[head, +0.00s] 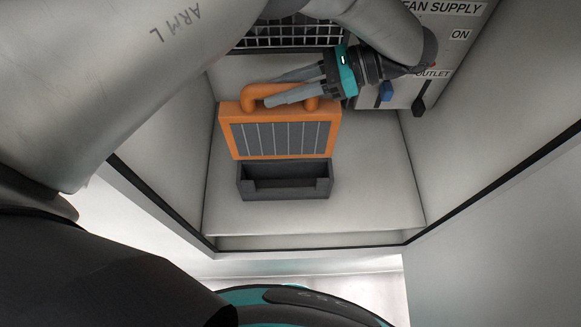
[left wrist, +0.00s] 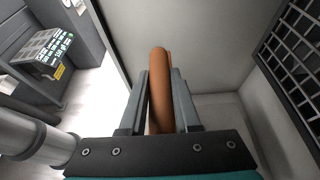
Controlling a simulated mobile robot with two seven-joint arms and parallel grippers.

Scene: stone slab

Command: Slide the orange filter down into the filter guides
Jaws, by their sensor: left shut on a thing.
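The orange filter (head: 327,140), a framed panel with dark grey slats and a handle on top, is roughly upright in the head view. Its lower edge is close to the dark grey filter guides (head: 285,189), an open-fronted holder; I cannot tell whether the edge is inside them. My left gripper (head: 271,90) is shut on the filter's handle from the right. In the left wrist view, the orange handle (left wrist: 159,85) stands between the two fingers (left wrist: 160,76). The filter's back is hidden. My right gripper is not in view.
The guides stand on a pale slab (head: 370,205) with walls at both sides and a dark front edge. A dark grille (head: 290,34) is behind the filter. A panel labelled FAN SUPPLY (head: 455,30) with blue and black levers is at right, near my left wrist.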

